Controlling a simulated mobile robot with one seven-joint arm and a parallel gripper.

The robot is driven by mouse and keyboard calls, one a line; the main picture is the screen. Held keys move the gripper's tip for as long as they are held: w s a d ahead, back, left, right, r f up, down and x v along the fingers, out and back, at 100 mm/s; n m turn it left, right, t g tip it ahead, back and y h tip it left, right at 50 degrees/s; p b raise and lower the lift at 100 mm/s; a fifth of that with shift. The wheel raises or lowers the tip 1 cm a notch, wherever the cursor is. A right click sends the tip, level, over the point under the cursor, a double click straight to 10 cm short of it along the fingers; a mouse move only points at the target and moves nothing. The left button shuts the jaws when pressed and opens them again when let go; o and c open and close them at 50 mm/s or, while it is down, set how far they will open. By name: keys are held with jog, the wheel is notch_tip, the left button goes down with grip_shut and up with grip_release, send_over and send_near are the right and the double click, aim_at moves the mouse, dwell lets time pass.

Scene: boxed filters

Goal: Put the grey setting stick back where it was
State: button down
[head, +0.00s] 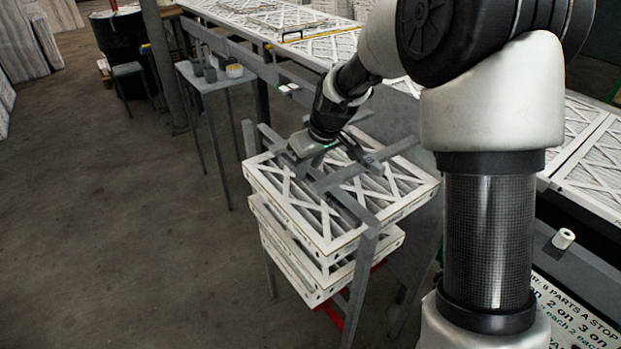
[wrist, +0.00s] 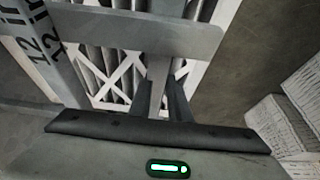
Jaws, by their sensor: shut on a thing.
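My gripper (head: 358,153) is above a stack of white-framed filters (head: 295,205) on a grey stand. In the wrist view, my gripper's two dark fingers (wrist: 161,92) are shut on the narrow stem of a grey piece that looks like the grey setting stick (wrist: 157,70). Its wide flat crossbar lies beyond the fingertips, over the pleats of the top filter. In the head view, a grey bar (head: 398,149) crosses above the right part of the stack. I cannot tell whether the stick touches the stand. The gripper partly hides the grip.
A grey rail marked "12 in" (wrist: 42,40) runs close on the left in the wrist view. The stand's front post (head: 361,285) rises beside the stack. A small table (head: 213,82) stands behind left. A conveyor with filters runs behind.

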aim_at(311, 180)
jog(key=shift+w+d, duration=0.3)
jog(key=shift+d, duration=0.1)
jog(key=shift+f, duration=1.7)
jog(key=shift+f+b, duration=0.15)
jog(key=shift+b, duration=0.2)
jog(key=c, duration=1.6)
grip_release()
jog(key=shift+c, duration=0.2)
